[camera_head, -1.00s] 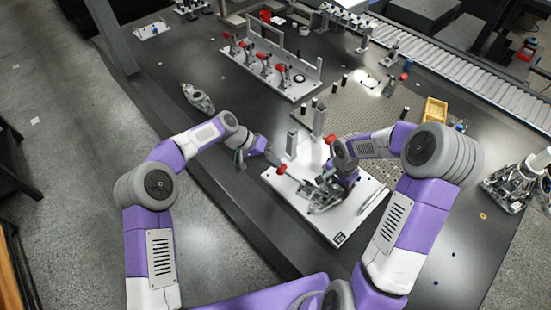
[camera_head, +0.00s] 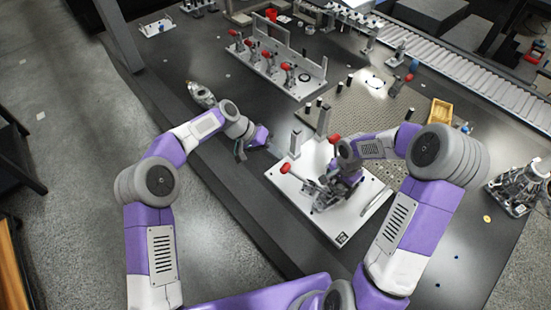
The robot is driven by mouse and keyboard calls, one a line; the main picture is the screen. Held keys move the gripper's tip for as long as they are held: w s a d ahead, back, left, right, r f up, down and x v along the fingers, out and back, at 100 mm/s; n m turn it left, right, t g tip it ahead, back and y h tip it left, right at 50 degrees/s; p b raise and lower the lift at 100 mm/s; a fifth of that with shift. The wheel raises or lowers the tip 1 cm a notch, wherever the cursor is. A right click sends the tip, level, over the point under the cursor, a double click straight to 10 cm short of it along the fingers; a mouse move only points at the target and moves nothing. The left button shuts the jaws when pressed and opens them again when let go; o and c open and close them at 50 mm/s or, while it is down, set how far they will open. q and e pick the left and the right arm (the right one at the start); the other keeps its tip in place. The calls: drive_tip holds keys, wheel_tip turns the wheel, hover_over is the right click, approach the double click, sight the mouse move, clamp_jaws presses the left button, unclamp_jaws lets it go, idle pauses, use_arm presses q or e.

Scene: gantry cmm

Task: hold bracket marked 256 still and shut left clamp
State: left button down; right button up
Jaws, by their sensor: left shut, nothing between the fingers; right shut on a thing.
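The bracket (camera_head: 323,198), a grey metal part, sits on the white fixture plate (camera_head: 350,222); its number is too small to read. My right gripper (camera_head: 333,184) is at the bracket and shut on it, its fingers partly hidden by the wrist. The left clamp shows its red handle tip (camera_head: 285,168) low at the plate's left side. Its lever runs towards the bracket; its exact closure is too small to tell. A second red handle (camera_head: 334,138) stands behind my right wrist. My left gripper (camera_head: 262,137) is shut and empty, above and left of the left clamp handle, apart from it.
Grey posts (camera_head: 323,119) stand at the back of the plate. A rack (camera_head: 270,70) with several red-handled clamps is further back. A yellow tray (camera_head: 440,113) is at the right. A grey metal part (camera_head: 202,94) lies left of the rack.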

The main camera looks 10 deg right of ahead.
use_arm(q)
drive_tip(key=v, duration=1)
drive_tip(key=shift+w+a, duration=0.2)
drive_tip(key=shift+r, duration=0.1)
use_arm(e)
drive_tip(key=o, duration=1.4)
drive_tip(key=shift+c, duration=0.2)
drive_tip(key=shift+r, duration=0.15)
use_arm(q)
wheel_tip(320, 180, up, 2)
drive_tip(key=shift+r+p, duration=0.1)
drive_tip(key=shift+p, duration=1)
use_arm(e)
wheel_tip(320, 180, up, 7)
drive_tip(key=shift+r, duration=0.2)
